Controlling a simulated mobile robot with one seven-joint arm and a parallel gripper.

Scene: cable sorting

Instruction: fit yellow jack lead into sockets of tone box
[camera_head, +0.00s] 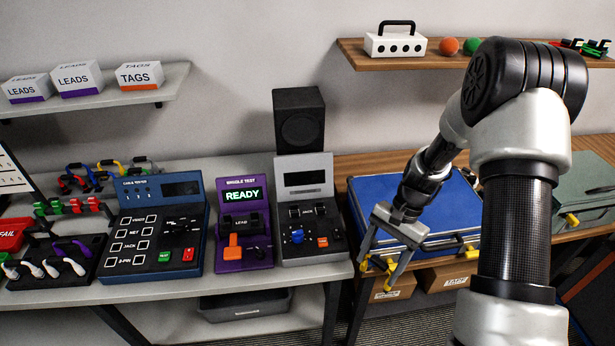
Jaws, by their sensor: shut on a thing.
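The tone box is most likely the grey unit (305,208) marked JACK, with a dark screen and a black speaker (299,120) above it. Two black sockets or plugs show on its face, above a blue knob and an orange button. My gripper (384,268) points down at the front edge of the blue case, right of the grey unit and apart from it. It is shut on the yellow jack lead (391,266).
A purple unit (243,240) reading READY and a blue tester (152,245) stand left of the grey unit. The closed blue case (455,207) fills the bench behind my gripper. Cardboard boxes (445,278) sit below. Leads lie on racks at far left.

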